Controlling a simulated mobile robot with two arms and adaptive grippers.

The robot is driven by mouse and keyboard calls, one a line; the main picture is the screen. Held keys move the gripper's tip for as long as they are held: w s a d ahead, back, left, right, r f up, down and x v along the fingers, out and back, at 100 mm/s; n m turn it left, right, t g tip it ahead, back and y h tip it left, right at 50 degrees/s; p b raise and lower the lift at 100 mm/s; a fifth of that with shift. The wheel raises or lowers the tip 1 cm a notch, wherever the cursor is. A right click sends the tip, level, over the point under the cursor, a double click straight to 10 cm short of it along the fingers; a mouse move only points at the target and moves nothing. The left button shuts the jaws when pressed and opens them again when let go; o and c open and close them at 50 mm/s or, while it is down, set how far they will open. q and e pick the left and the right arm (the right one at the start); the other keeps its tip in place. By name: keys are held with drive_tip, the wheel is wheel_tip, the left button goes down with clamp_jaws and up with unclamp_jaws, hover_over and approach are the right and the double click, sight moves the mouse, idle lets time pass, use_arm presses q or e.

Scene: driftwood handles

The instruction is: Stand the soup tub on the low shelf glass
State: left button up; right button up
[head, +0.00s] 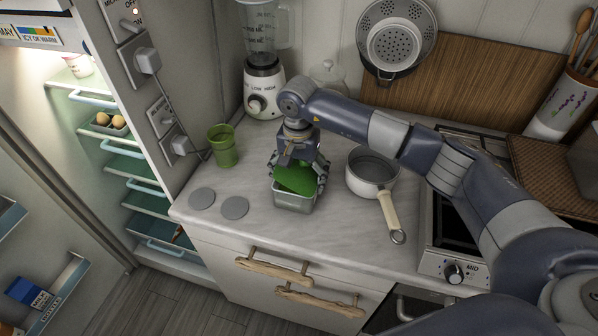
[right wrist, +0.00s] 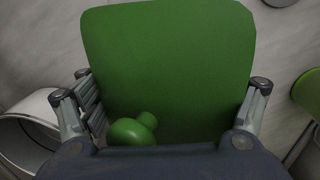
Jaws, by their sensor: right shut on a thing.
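The soup tub (head: 296,199) is a grey metal box with a green lid (head: 296,179). It is upright on or just above the counter, left of the pan; I cannot tell which. My right gripper (head: 297,174) reaches down from above and is shut on the tub, with a finger on each side. In the right wrist view the green lid (right wrist: 175,60) and its round knob (right wrist: 131,130) fill the space between the fingers. The fridge at the left is open, with several glass shelves; the low shelf glass (head: 160,248) is partly hidden by its front edge. My left gripper is not in view.
A green cup (head: 223,146) and two grey discs (head: 218,201) are left of the tub. A saucepan (head: 371,173) is close on the right, its handle toward the front edge. A blender (head: 264,86) stands behind. Eggs (head: 110,120) sit on an upper shelf.

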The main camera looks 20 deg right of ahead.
drive_tip(key=shift+f+b, duration=0.15)
drive_tip(key=shift+b, duration=0.2)
drive_tip(key=o, duration=1.3)
